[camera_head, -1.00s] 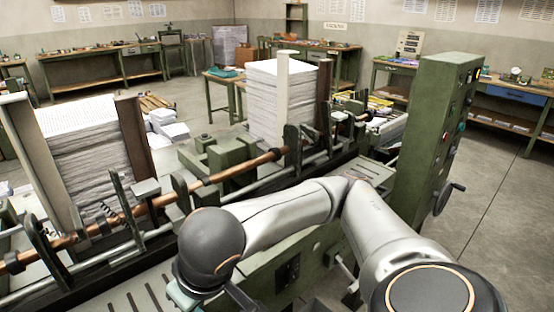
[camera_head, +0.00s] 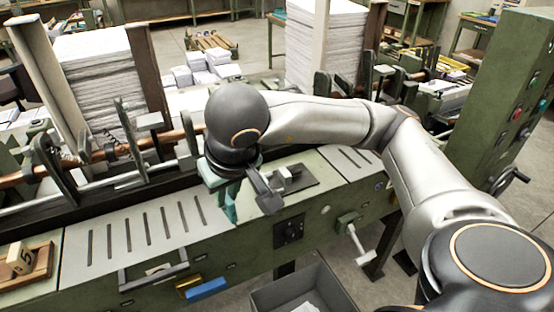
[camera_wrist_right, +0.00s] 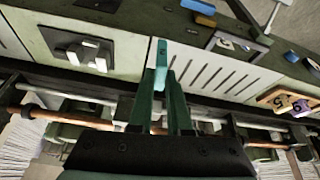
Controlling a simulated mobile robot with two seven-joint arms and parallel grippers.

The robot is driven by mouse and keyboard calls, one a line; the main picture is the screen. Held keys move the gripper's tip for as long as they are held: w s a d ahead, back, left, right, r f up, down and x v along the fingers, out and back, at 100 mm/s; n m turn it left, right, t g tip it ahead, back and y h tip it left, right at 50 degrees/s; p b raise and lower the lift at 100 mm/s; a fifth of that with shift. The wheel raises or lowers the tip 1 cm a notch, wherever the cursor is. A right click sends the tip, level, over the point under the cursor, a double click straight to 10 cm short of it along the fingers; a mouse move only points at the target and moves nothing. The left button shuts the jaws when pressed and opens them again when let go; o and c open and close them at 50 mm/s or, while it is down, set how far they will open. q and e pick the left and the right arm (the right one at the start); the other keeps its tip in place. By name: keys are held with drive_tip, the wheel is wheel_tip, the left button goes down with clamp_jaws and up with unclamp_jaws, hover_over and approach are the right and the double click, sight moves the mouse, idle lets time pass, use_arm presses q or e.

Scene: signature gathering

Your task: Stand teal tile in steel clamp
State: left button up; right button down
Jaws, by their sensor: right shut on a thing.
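My right gripper (camera_head: 230,212) points down over the machine's front ledge, just left of the steel clamp. In the right wrist view its green fingers (camera_wrist_right: 160,100) are shut on the teal tile (camera_wrist_right: 161,58), a narrow light-teal piece standing out past the fingertips. In the head view I cannot separate the tile from the similarly coloured fingers. The steel clamp (camera_head: 287,174), a grey block on a dark plate, sits on the ledge; it also shows in the right wrist view (camera_wrist_right: 88,54). The tile is apart from the clamp. My left gripper is not in view.
A slotted plate (camera_head: 150,228) lies left of the gripper. A wooden rack (camera_head: 35,268) with a numbered tile is at far left. A blue block (camera_head: 207,289) is on the machine's front. A grey bin (camera_head: 262,299) stands below. Copper and steel rods run behind.

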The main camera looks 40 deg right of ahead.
drive_tip(key=w+d+r+m+b, duration=0.2)
drive_tip(key=w+d+r, duration=0.15)
drive_tip(key=r, duration=0.25)
drive_tip(key=b, duration=0.2)
hover_over(275, 186)
drive_tip(key=shift+h, duration=0.3)
wheel_tip(275, 186, down, 12)
drive_tip(key=shift+d+f, duration=0.1)
drive_tip(key=shift+f, duration=0.45)
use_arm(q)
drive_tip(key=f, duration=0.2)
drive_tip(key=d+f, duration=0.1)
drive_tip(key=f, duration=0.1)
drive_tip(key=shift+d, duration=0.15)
